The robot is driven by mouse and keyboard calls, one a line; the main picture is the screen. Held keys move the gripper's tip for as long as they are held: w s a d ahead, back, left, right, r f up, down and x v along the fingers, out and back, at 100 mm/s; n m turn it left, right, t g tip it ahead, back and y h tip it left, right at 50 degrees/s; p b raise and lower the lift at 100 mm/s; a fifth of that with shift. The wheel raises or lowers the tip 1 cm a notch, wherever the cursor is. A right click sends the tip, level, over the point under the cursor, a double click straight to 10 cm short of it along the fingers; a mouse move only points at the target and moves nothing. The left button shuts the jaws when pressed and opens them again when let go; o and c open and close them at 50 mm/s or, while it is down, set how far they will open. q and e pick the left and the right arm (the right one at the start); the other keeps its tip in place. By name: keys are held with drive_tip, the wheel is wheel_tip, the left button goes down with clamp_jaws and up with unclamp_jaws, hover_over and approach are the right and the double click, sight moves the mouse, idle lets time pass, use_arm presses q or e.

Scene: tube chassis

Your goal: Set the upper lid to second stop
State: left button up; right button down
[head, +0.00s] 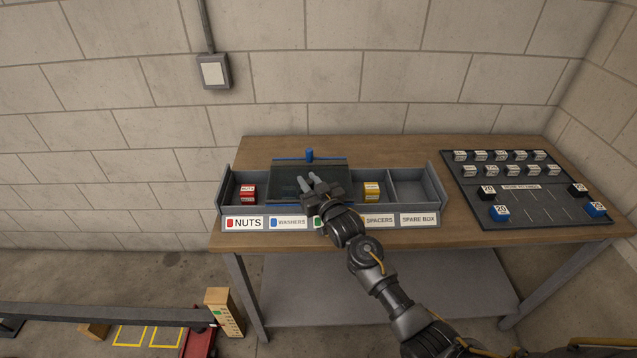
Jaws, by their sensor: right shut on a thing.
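The upper lid (287,178) is a dark panel with blue edging along its back and a blue knob (309,155) behind it. It lies over the middle compartments of a grey divided tray (437,180) on the workbench. My right gripper (307,181) reaches in from the lower right and is over the lid's middle. It is shut on the lid, though its grip point is partly hidden by the fingers. Any stop marks are too small to tell. My left gripper is not in view.
Red blocks (248,190) and yellow blocks (372,190) sit in open compartments beside the lid; the rightmost compartment is empty. A dark board (530,200) with several labelled blocks lies at the right of the wooden bench (470,238). A block wall stands behind.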

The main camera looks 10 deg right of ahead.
drive_tip(key=c, duration=1.3)
unclamp_jaws()
drive_tip(key=shift+o, duration=0.2)
drive_tip(key=b+v, duration=0.2)
drive_tip(key=v, duration=0.9)
drive_tip(key=shift+w, duration=0.1)
